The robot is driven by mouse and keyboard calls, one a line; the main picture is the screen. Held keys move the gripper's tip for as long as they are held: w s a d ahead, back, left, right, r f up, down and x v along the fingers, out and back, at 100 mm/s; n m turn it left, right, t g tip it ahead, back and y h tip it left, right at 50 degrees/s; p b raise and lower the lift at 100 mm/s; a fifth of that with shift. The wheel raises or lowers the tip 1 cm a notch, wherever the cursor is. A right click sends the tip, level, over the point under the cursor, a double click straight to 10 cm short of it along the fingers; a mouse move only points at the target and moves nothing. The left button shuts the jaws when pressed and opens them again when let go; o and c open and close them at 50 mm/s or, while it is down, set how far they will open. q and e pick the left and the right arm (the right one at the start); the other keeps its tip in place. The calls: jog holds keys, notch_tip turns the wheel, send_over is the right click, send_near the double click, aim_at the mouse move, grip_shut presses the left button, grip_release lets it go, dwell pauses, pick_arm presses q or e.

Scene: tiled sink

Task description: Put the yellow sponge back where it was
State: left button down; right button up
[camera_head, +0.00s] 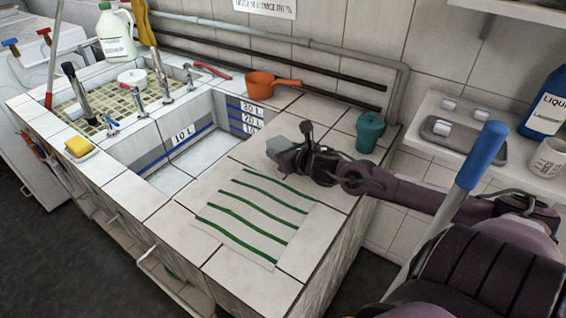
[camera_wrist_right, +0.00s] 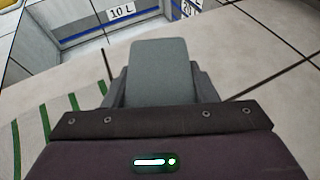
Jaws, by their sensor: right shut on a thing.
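The yellow sponge (camera_head: 78,146) lies on the tiled left rim of the sink, away from both the basin and my right arm. My right gripper (camera_head: 286,156) is over the counter to the right of the basin, just behind the striped cloth. It is shut on a grey-blue block (camera_head: 277,146), which also shows between the fingers in the right wrist view (camera_wrist_right: 157,72). I cannot tell what this block is, or whether it touches the counter. My left gripper is not in view.
The sink basin (camera_head: 172,178) is open and empty. A green-striped cloth (camera_head: 258,222) lies on the counter. An orange pot (camera_head: 262,85) and a teal cup (camera_head: 369,132) stand behind. Taps (camera_head: 160,78) line the left basin. A blue-gripped pole (camera_head: 482,156) crosses near my arm.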

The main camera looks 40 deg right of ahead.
jog(key=shift+f, duration=1.95)
jog(key=shift+f+b, duration=0.25)
jog(key=shift+b, duration=0.1)
jog(key=o, duration=1)
jog(key=shift+r, duration=0.1)
